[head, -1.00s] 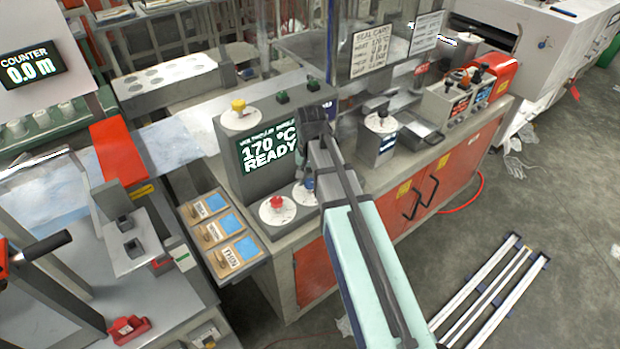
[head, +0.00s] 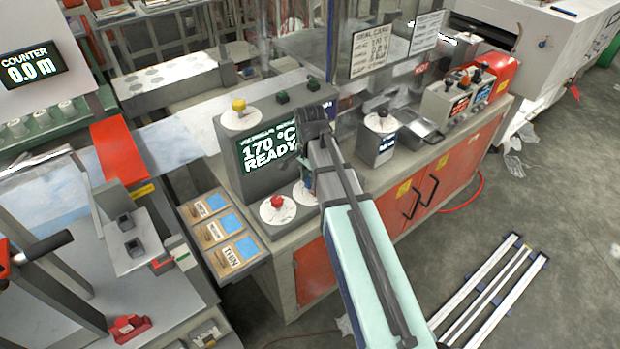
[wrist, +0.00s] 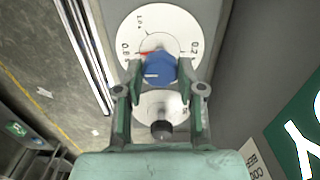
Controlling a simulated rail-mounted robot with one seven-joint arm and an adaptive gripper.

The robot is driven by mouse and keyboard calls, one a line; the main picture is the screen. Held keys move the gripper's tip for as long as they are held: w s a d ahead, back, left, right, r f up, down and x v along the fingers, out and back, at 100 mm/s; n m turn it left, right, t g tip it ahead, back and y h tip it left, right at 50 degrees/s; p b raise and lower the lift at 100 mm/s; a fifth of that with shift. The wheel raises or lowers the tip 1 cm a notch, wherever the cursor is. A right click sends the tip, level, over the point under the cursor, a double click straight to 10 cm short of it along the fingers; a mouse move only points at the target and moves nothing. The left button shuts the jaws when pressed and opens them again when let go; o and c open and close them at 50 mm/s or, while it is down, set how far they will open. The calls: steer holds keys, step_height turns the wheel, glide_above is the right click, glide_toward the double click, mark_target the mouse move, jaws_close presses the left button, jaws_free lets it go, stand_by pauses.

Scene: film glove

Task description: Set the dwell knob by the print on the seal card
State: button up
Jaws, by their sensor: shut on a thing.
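The blue knob (wrist: 159,69) sits on a white dial (wrist: 187,22) in the wrist view. The dial carries the marks 0.2, 0.8 and 1.0. A red pointer beside the knob lies toward the 0.8 side. My gripper (wrist: 161,75) is shut on the blue knob, one finger on each side. In the head view my arm hides most of that knob and dial. The seal card (head: 379,45) hangs on the clear guard at the back; its heading is legible, its smaller print is too blurred to read surely.
The control box screen (head: 268,150) reads 170 °C READY. A red knob (head: 277,202) and a yellow knob (head: 239,105) stand on nearby dials. A black knob (wrist: 161,130) shows below the blue one in the wrist view. A tray of labelled cards (head: 222,232) is at left.

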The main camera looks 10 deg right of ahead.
steer(key=shift+s+f, duration=0.1)
steer(key=shift+s, duration=0.05)
steer(key=o, duration=1.1)
steer(key=shift+o, duration=0.2)
steer(key=shift+r, duration=0.7)
step_height(320, 180, up, 11)
steer(key=shift+f, duration=0.15)
